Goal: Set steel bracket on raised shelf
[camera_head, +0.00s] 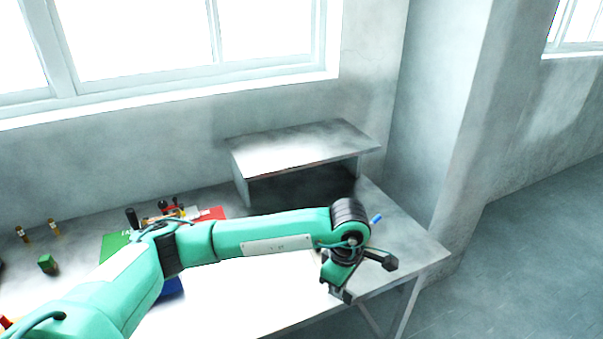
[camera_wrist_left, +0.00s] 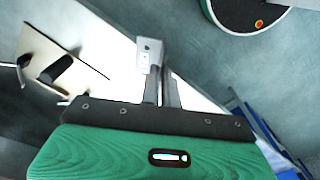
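My left gripper (camera_head: 343,293) hangs low over the table's right part, in front of the raised shelf. The raised shelf (camera_head: 300,145) is a grey slab on side supports at the back of the table, against the wall; its visible top is empty. In the left wrist view the dark fingers (camera_wrist_left: 160,88) are close together. A small grey piece with a dark hole, which looks like the steel bracket (camera_wrist_left: 150,54), is at their tips and seems held. I cannot make out the bracket in the head view. My right gripper is not in view.
The table (camera_head: 240,300) has green and red pieces and small tools (camera_head: 170,210) at left centre, partly behind my arm. A small blue object (camera_head: 376,218) shows beside my wrist. The table's right edge is near my gripper.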

